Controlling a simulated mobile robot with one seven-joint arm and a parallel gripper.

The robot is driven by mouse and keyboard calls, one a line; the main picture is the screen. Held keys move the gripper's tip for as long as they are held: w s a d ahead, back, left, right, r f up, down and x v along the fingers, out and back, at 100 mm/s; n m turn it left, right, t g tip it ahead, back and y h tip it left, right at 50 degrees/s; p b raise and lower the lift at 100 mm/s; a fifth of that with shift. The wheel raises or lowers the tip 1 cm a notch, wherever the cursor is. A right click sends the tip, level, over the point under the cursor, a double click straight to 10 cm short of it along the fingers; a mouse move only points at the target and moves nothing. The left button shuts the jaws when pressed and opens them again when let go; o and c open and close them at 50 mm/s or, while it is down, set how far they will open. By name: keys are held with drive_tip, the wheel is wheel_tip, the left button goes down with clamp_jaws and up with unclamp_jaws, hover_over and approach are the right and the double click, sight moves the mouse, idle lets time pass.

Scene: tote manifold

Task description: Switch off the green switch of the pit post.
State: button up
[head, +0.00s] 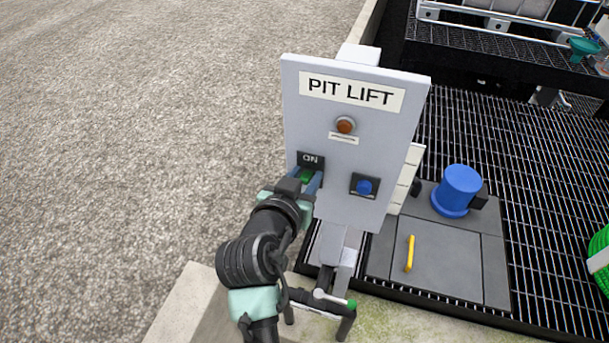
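The pit post carries a grey panel (343,200) with a "PIT LIFT" label, facing me. The green switch (306,176) sits at the panel's left, under a dark plate (311,161) that reads "ON" upside down. My gripper (306,178) is in front of the green switch, with a blue finger showing on each side of it. The arm hides the lower part of the switch. I cannot tell whether the fingers touch it.
An amber lamp (345,125) and a blue switch (364,187) are on the same panel. A lever with a green tip (351,304) is below the post. A blue motor (460,188) and a yellow handle (409,253) are to the right. Open gravel lies left.

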clamp_jaws()
drive_tip(key=shift+f+b, duration=0.25)
drive_tip(key=shift+b, duration=0.45)
drive_tip(key=shift+s+f+t+b, duration=0.1)
drive_tip(key=shift+f+t+b, duration=0.25)
drive_tip(key=shift+b, duration=0.9)
drive_tip(key=t+b, duration=0.1)
drive_tip(key=b, duration=0.4)
drive_tip(key=shift+a+f+t+h, duration=0.1)
drive_tip(key=shift+f+t+h, duration=0.2)
drive_tip(key=shift+t+h, duration=0.1)
drive_tip(key=t+b, duration=0.2)
drive_tip(key=b, duration=0.6)
drive_tip(key=f+t+h+b, duration=0.1)
drive_tip(key=t+b, duration=0.1)
drive_tip(key=b, duration=0.6)
drive_tip(key=t+h+b, duration=0.1)
drive_tip(key=t+b, duration=0.1)
drive_tip(key=b, duration=0.7)
drive_tip(key=shift+s+f, duration=0.1)
drive_tip(key=shift+f, duration=0.25)
drive_tip(key=shift+t+b, duration=0.35)
drive_tip(key=shift+b, duration=0.55)
drive_tip(key=shift+r+t+b, duration=0.25)
drive_tip(key=shift+t+b, duration=0.05)
drive_tip(key=shift+b, duration=0.45)
